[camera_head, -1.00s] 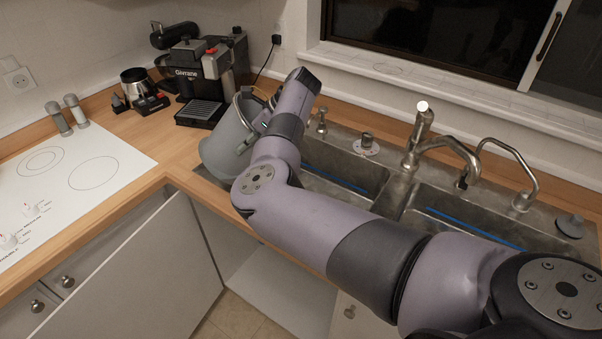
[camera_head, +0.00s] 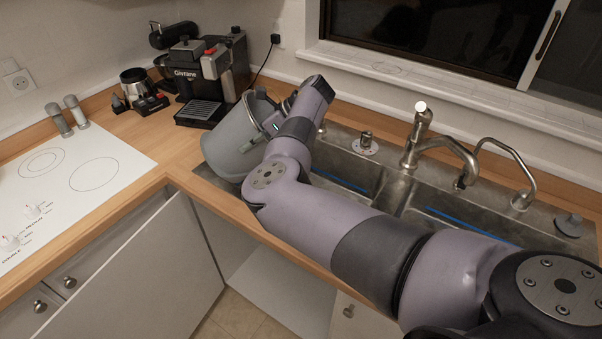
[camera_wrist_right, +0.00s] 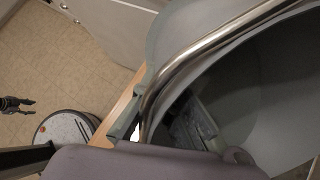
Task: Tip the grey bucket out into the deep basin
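The grey bucket (camera_head: 228,140) is tilted over the counter at the left end of the sink, its mouth turned up and to the right. My right gripper (camera_head: 272,124) is at its rim and appears shut on it; the fingertips are mostly hidden. In the right wrist view, the metal handle (camera_wrist_right: 185,68) crosses near the rim, and the bucket's inside (camera_wrist_right: 235,95) is dark with unclear contents. The sink has a left basin (camera_head: 335,160) and a right basin (camera_head: 445,212), partly behind my right arm. A small black gripper (camera_wrist_right: 30,104), apparently my left, shows spread fingers.
The faucet (camera_head: 412,140) and a thinner curved tap (camera_head: 520,175) stand behind the basins. A coffee machine (camera_head: 205,85) stands close behind the bucket. The white hob (camera_head: 70,185) is at left. A cabinet door (camera_head: 145,270) hangs open below the counter.

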